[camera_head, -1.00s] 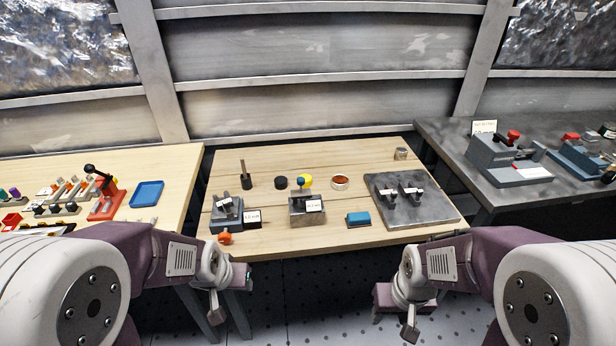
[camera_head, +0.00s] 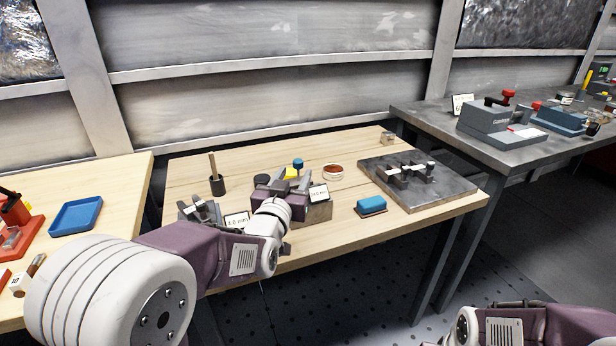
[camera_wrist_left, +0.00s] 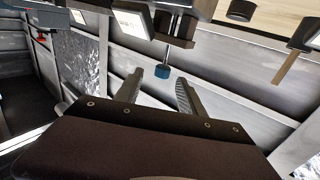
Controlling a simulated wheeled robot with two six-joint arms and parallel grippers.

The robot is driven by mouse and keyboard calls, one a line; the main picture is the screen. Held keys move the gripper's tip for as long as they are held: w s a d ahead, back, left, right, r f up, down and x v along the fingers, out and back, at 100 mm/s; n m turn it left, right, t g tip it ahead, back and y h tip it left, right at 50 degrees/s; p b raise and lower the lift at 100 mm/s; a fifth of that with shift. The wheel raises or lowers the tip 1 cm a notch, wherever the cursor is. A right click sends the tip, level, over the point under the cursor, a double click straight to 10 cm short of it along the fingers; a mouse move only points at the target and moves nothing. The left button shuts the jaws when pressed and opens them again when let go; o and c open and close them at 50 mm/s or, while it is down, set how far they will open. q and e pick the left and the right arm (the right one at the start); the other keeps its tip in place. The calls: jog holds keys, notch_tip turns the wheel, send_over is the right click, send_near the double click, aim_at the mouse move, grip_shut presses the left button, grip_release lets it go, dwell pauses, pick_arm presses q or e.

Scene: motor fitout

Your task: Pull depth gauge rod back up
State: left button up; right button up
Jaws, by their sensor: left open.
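The depth gauge block (camera_head: 318,211) stands on the middle wooden table with a white label on its front. Its rod has a blue knob (camera_head: 298,163) on top. My left gripper (camera_head: 286,184) reaches over the gauge from the left, hiding part of it. In the left wrist view the picture is upside down; the blue knob (camera_wrist_left: 162,71) hangs on a thin metal rod (camera_wrist_left: 168,53) between the open fingertips (camera_wrist_left: 160,80), with no clear contact. My right gripper (camera_head: 518,304) is low at the bottom right, away from the table; its fingers are unclear.
A grey plate (camera_head: 425,190) with metal blocks lies right of the gauge. A blue block (camera_head: 371,204) sits near the front edge. A grey bench (camera_head: 440,122) stands at right.

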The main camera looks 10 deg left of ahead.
pick_arm(q)
jog(key=w, duration=0.9)
jog(key=shift+a, duration=0.25)
grip_shut()
dwell(1.0)
